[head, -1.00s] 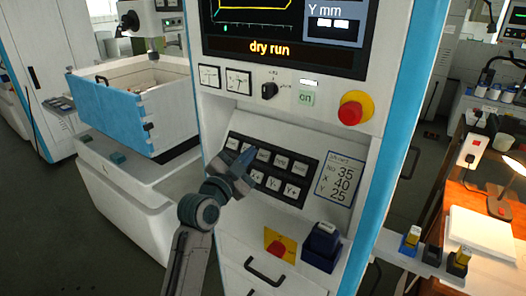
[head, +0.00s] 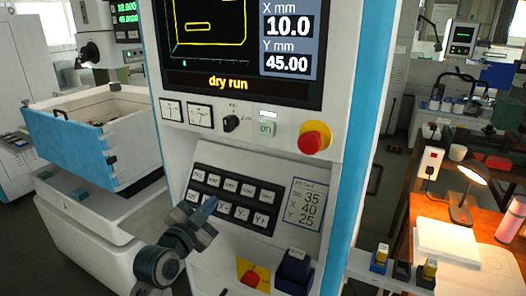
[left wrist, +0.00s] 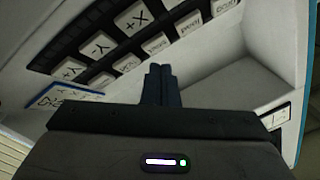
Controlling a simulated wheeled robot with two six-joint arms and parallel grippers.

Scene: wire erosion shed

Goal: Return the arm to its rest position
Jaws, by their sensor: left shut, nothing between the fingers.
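My left gripper (head: 207,209) is shut and empty. In the head view it is in front of the lower left part of the black keypad (head: 234,200) on the machine's sloped panel and hides some of its keys. In the left wrist view the closed fingers (left wrist: 161,84) point toward the panel, with the keypad (left wrist: 130,40) above them. I cannot tell from these views whether the fingertips touch the panel. My right gripper is not in view.
The screen (head: 240,45) reads "dry run". A red stop button (head: 314,138) and a dark blue box (head: 295,268) are on the machine. An open white tank (head: 95,135) stands left. A desk with a lamp (head: 462,205) stands right.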

